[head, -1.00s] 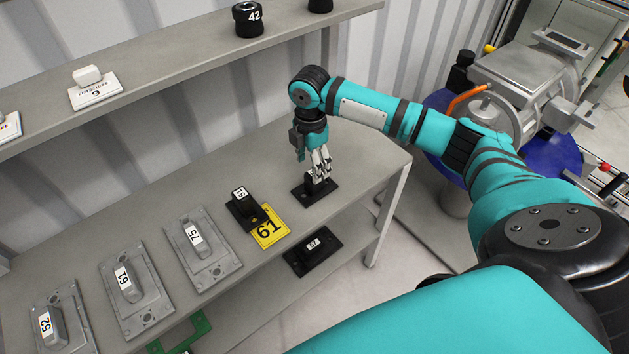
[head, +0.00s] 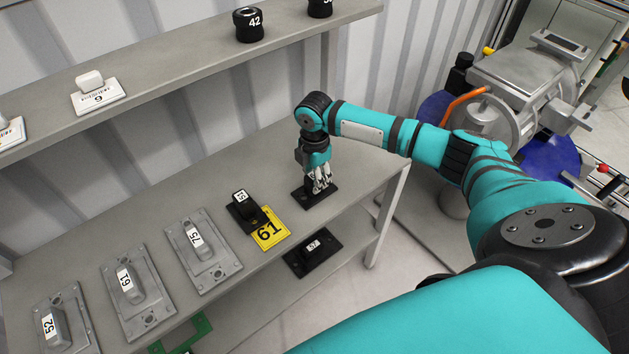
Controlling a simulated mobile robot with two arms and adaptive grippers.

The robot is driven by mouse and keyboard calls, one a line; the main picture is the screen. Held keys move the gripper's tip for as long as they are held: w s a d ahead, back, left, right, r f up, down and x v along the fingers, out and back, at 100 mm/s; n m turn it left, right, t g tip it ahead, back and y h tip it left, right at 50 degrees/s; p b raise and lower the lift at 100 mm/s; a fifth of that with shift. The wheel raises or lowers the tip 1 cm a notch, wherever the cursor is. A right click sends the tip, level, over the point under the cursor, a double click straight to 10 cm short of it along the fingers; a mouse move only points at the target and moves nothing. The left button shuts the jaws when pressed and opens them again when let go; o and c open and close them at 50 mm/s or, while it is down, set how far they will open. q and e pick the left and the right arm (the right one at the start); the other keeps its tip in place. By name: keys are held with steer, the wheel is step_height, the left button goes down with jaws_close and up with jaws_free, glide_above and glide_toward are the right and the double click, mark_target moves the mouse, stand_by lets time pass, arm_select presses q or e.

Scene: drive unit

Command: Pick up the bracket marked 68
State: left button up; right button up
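My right gripper (head: 321,187) points down at a black bracket (head: 329,195) on the right end of the main shelf. Its fingers are at the bracket's raised middle; whether they are closed on it cannot be told. The bracket rests on the shelf and its label is hidden, so I cannot read 68 on it. No other label in view clearly reads 68. Another black bracket (head: 238,212) with a small white label stands to the left. My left gripper is not in view.
Grey brackets marked 75 (head: 218,262), 61 (head: 145,300) and 52 (head: 75,315) line the shelf's front. A black bracket (head: 327,260) lies on the lower shelf. An upper shelf (head: 180,62) runs above.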

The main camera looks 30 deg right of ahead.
jaws_close()
steer(key=shift+w+r, duration=0.1)
